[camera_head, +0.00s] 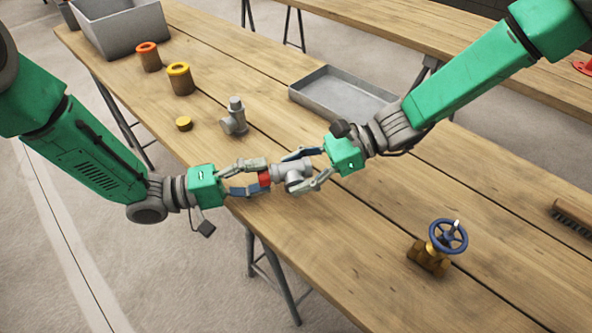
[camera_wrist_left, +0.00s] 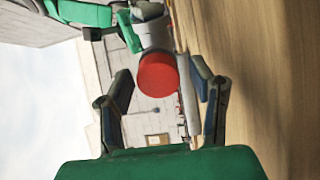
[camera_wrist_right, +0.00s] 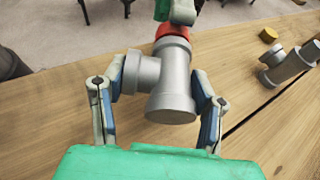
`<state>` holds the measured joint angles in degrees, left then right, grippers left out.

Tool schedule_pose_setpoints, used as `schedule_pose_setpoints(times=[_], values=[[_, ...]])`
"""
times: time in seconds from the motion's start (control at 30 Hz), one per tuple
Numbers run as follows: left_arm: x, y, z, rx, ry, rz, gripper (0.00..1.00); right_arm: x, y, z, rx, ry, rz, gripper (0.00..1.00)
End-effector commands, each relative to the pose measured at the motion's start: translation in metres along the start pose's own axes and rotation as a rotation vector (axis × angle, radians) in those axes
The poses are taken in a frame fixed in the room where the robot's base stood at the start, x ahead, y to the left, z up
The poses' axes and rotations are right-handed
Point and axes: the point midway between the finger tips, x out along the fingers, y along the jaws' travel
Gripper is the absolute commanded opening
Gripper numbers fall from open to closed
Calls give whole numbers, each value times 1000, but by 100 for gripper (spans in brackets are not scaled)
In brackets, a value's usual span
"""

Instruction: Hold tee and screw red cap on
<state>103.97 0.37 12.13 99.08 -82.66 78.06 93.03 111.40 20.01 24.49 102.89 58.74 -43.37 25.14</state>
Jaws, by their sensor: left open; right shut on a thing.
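The grey tee (camera_head: 287,170) is held between the fingers of my right gripper (camera_head: 297,170) above the table's near edge. In the right wrist view the tee (camera_wrist_right: 172,88) fills the space between the fingers, its side branch toward the left finger. The red cap (camera_head: 264,179) sits at the tee's end facing my left gripper (camera_head: 258,177); how far it is threaded cannot be told. In the left wrist view the red cap (camera_wrist_left: 158,72) lies between and beyond the open fingers, with gaps on both sides. It also shows in the right wrist view (camera_wrist_right: 173,31), partly hidden by the tee.
A second grey fitting (camera_head: 235,117), a yellow cap (camera_head: 184,124) and two spools (camera_head: 180,79) stand left on the wooden table. A grey tray (camera_head: 340,91) lies behind, a grey bin (camera_head: 124,31) far left. A brass valve with blue handwheel (camera_head: 440,247) stands right.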

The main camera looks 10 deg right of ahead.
Motion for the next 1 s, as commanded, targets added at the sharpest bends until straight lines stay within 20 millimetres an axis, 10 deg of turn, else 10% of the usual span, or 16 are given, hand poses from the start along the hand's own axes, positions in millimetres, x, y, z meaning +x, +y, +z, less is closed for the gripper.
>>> schedule_pose_setpoints(times=[0.2,0.47,1.0], values=[[0,0,0,0,0,-1,0,0,0,1,-1,-2,0,0],[0,-1,0,131,0,-3,0,0,0,2,-2,-4,0,0],[0,-2,1,1273,-2,-5,0,0,0,3,-3,-8,1,0]])
